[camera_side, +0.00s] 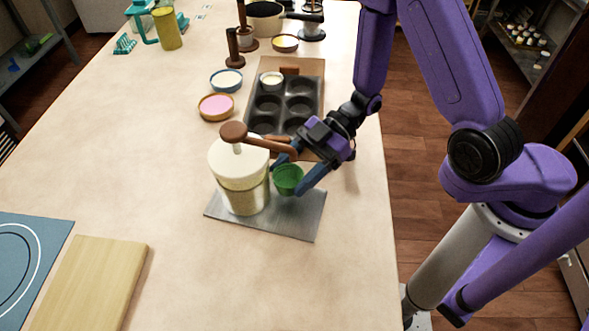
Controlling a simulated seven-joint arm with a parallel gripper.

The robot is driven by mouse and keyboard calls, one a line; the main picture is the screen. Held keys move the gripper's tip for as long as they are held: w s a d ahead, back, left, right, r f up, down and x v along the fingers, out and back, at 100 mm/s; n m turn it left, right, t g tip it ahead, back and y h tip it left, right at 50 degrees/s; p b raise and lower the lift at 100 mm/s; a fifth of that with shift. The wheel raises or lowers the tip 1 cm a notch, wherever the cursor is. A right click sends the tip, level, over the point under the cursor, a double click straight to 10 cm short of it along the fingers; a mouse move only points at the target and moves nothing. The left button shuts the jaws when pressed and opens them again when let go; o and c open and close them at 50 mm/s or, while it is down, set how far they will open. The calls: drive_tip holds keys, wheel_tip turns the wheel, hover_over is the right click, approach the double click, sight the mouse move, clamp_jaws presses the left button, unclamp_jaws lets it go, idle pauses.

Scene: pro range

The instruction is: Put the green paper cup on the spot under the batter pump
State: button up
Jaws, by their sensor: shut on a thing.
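The green paper cup (288,181) is upright between the blue fingers of my gripper (290,176), which is shut on it. The cup is just right of the batter pump (238,172), a cream and yellowish jar with a brown knob and a brown spout reaching right. The spout's end is above and slightly behind the cup in the picture. The cup is over the grey metal plate (295,217) on which the pump stands. I cannot tell whether the cup's base touches the plate. The spot under the spout is hidden by the cup and fingers.
A dark muffin tin (285,118) on a brown board lies behind the pump, with one cream-coloured cup (271,78) in it. Bowls with pink (216,106) and white (226,80) contents stand to its left. A wooden board (92,285) lies front left. The table's front middle is clear.

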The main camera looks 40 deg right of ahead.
drive_tip(key=shift+f, duration=0.65)
drive_tip(key=o, duration=1)
drive_tip(key=shift+r, duration=0.45)
drive_tip(key=v, duration=1.2)
drive_tip(key=shift+r, duration=0.15)
drive_tip(key=shift+w, duration=0.1)
